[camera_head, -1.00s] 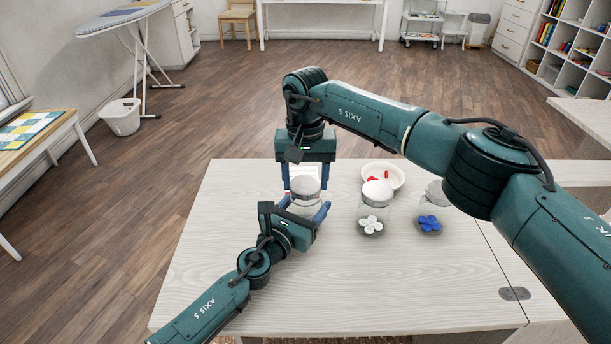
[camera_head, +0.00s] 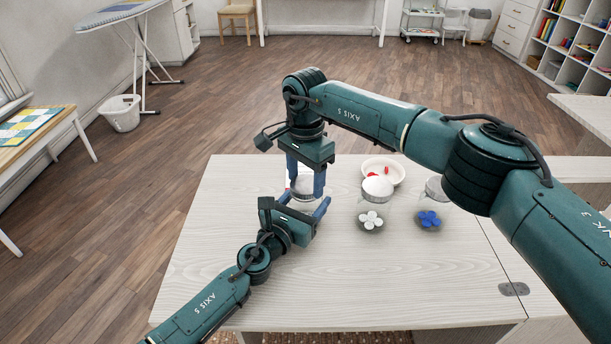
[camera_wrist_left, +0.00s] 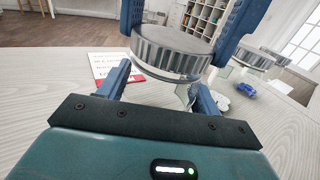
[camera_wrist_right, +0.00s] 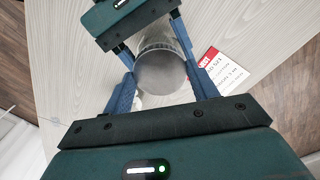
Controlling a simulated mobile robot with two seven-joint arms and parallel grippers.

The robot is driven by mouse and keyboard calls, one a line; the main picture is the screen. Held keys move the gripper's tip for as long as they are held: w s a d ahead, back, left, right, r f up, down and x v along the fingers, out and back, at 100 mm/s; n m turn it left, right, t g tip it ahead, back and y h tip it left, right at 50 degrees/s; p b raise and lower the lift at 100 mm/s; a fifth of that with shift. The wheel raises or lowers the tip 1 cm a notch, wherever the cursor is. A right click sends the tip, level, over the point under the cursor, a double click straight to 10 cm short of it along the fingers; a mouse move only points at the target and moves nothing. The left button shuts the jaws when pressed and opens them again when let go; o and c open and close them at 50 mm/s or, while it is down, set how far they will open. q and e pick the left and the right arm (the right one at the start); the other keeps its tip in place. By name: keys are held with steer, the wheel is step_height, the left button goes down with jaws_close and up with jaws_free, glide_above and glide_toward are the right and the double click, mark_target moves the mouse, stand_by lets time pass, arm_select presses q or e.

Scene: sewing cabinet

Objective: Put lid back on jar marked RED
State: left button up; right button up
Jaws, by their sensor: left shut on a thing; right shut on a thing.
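A grey ribbed metal lid (camera_wrist_left: 172,52) sits over the top of a clear glass jar in the left wrist view; its flat top (camera_wrist_right: 160,72) shows in the right wrist view. My right gripper (camera_head: 305,186) points down from above and is shut on the lid's sides. My left gripper (camera_head: 303,207) comes in low from the front, shut around the clear jar body below the lid. The glass is hard to make out. I cannot tell how tightly the lid sits. A white card with a red header (camera_wrist_right: 215,70) lies beside the jar; its lettering is hard to read.
A jar with white pieces (camera_head: 370,220) and a jar with blue pieces (camera_head: 429,219), both lidded, stand to the right. A white bowl (camera_head: 400,180) with red pieces stands behind them. The table's (camera_head: 400,290) front and left are clear.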

steer(key=m, duration=0.4)
steer(key=shift+m, duration=0.3)
steer(key=m, duration=0.6)
steer(key=shift+m, duration=0.3)
steer(key=m, duration=0.4)
steer(key=shift+w, duration=0.1)
steer(key=m, duration=2.4)
arm_select(q)
steer(key=shift+f, duration=0.1)
arm_select(e)
steer(key=m, duration=0.5)
steer(key=shift+f, duration=0.1)
steer(key=o, duration=1)
